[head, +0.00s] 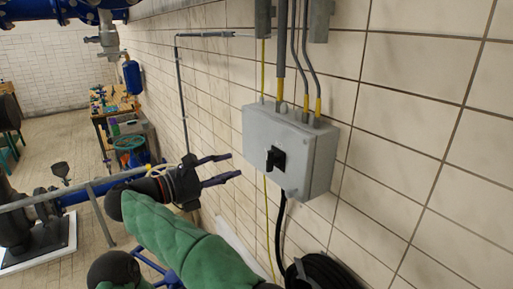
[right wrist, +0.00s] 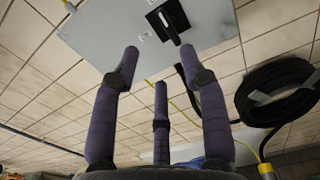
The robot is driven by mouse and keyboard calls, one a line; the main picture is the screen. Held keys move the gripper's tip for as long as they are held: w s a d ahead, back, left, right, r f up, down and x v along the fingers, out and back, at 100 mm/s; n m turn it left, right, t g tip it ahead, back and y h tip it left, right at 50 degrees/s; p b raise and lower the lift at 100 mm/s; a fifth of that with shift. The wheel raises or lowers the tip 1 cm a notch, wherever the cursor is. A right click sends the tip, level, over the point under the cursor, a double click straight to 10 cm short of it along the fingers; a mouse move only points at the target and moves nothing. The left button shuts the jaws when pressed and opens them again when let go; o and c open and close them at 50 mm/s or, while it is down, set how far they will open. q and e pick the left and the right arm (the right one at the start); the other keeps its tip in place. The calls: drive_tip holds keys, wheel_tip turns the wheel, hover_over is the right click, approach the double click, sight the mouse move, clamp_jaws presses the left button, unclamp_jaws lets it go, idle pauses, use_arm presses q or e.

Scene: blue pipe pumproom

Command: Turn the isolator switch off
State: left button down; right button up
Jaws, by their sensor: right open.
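The isolator switch is a black rotary handle on a black square plate (head: 276,159), on the front of a grey wall box (head: 252,132). In the right wrist view, the switch (right wrist: 167,19) is at the top, beyond the fingertips, on the pale box face (right wrist: 110,30). My right gripper (head: 236,167) is open and empty, to the left of the switch and apart from it, fingers pointing towards the box. Its spread purple fingers also show in the right wrist view (right wrist: 159,62). My left gripper is not in view.
Conduits (head: 281,60) run down the tiled wall into the box top. A black cable leaves the box bottom above a coiled black hose (head: 335,272). A grey rail (head: 60,196) and blue pipework stand at the left. The space between gripper and box looks clear.

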sight(272, 160)
drive_tip(key=p+x, duration=0.2)
drive_tip(key=x, duration=0.8)
drive_tip(key=shift+d+p, duration=0.3)
drive_tip(key=shift+d, duration=0.05)
drive_tip(key=shift+r, duration=0.1)
drive_tip(key=shift+c, duration=0.3)
clamp_jaws()
